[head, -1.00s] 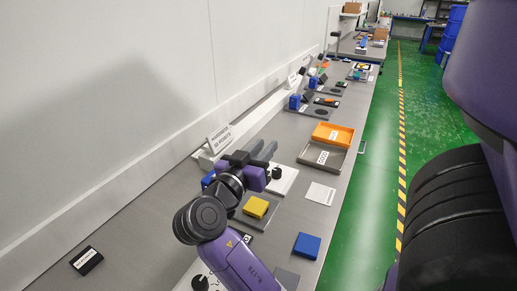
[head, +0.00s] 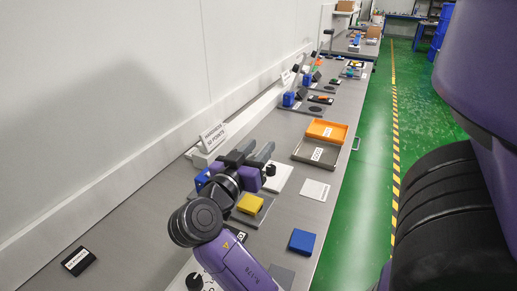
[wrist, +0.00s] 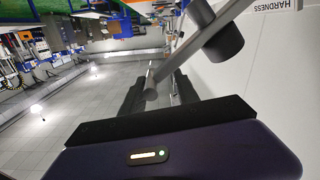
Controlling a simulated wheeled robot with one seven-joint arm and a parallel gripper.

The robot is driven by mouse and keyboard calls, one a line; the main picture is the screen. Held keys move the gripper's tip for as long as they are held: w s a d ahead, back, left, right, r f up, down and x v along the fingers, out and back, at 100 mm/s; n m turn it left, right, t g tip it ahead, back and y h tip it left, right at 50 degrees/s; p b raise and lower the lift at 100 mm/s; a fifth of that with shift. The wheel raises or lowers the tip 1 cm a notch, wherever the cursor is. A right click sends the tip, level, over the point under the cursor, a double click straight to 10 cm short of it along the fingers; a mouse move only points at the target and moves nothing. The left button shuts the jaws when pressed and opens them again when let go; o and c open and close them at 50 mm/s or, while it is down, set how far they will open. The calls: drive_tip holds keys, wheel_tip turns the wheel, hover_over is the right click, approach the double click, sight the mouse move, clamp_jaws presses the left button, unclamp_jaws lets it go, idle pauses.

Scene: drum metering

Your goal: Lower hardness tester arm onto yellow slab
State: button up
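The yellow slab (head: 250,204) lies on a grey plate of the hardness tester, just below my gripper in the head view. The tester's blue block (head: 202,179) shows partly behind my wrist. My gripper (head: 258,149) is above and beyond the slab, its two fingers apart. In the wrist view, a grey metal bar (wrist: 185,65) with a dark cylinder (wrist: 223,42) slants down from the upper right. The bar's rounded end appears between the fingers of my gripper (wrist: 160,82); I cannot tell whether they touch it. The tester arm is largely hidden by my gripper in the head view.
A blue slab (head: 303,241) and a white card (head: 315,190) lie at the right of the bench. Orange (head: 326,131) and grey (head: 316,152) trays stand farther back. A black labelled block (head: 78,261) lies at left. The wall bounds the bench's left side.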

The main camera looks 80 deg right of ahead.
drive_tip(key=b+v, duration=0.1)
drive_tip(key=v, duration=0.6)
drive_tip(key=shift+w+a, duration=0.15)
drive_tip(key=shift+a, duration=0.25)
drive_tip(key=shift+c, duration=0.5)
